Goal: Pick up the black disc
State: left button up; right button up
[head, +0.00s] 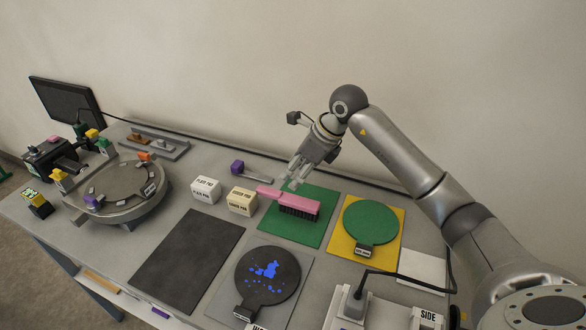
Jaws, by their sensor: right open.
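The black disc (268,272) lies flat on a grey square mat (226,284) at the front middle of the bench. Blue spots cover its middle, and a dark block with a pale label (245,309) sits at its near left edge. My right gripper (290,182) is open and empty, pointing down over the back of the green mat, beyond the disc and apart from it. My left gripper is not in view.
A pink brush (285,201) lies on the green mat (291,235), near my right gripper. A green disc (371,226) lies on a yellow mat (347,251). Two labelled blocks (243,201) stand behind a bare dark mat (185,257). A round fixture (122,190) and monitor (66,99) are left.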

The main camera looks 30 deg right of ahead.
aim_at(266, 276)
jog(key=k+j, duration=0.3)
jog(key=k, duration=0.15)
jog(key=k+j, duration=0.65)
jog(key=k, duration=0.25)
